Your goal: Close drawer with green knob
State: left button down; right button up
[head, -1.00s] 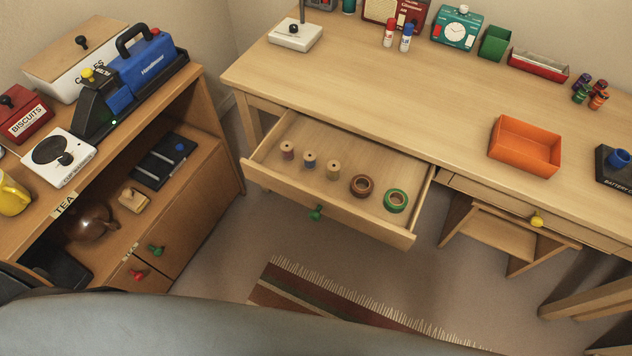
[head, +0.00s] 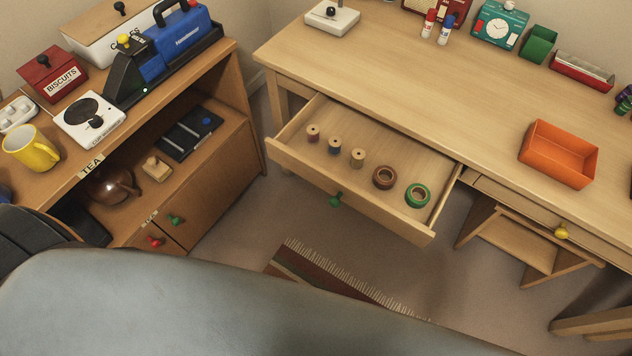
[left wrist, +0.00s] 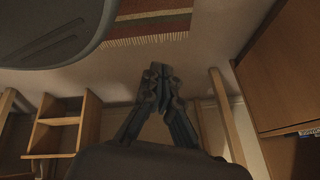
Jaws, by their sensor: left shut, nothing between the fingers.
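The desk drawer (head: 300,171) with a green knob (head: 335,200) on its front is pulled out of the desk. It holds small spools (head: 335,146), a brown tape roll (head: 384,177) and a green tape roll (head: 417,194). My left gripper (left wrist: 158,72) shows only in the left wrist view; it is shut and empty, above open floor, apart from the furniture. The drawer's green knob cannot be made out in that view. My right gripper is in neither view.
The desk (head: 430,90) bears an orange tray (head: 558,153); a second drawer has a yellow knob (head: 561,232). A cabinet (head: 215,185) at left has a smaller green knob (head: 176,220) and a red knob (head: 155,242). A striped rug (head: 330,283) lies on the floor.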

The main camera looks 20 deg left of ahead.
pick_arm(q)
jog(key=w+d+r+m+t+h, duration=0.1)
jog(key=w+r+m+t, duration=0.45)
jog(key=w+r, duration=0.5)
jog(key=m+t+h+b, duration=0.25)
jog(key=m+t, duration=0.35)
jog(key=m, duration=0.3)
send_near(315, 171)
jog(key=shift+n+h, duration=0.25)
jog(key=shift+h, duration=0.1)
jog(key=b+x, duration=0.1)
jog(key=x, duration=0.1)
jog(key=b+x, duration=0.1)
jog(key=x, duration=0.1)
jog(key=b+x, duration=0.1)
jog(key=x, duration=0.1)
jog(key=shift+a+f, duration=0.15)
jog(key=shift+f, duration=0.2)
jog(key=shift+w+r+b, duration=0.1)
jog(key=shift+w+b, duration=0.3)
jog(key=shift+w, duration=0.1)
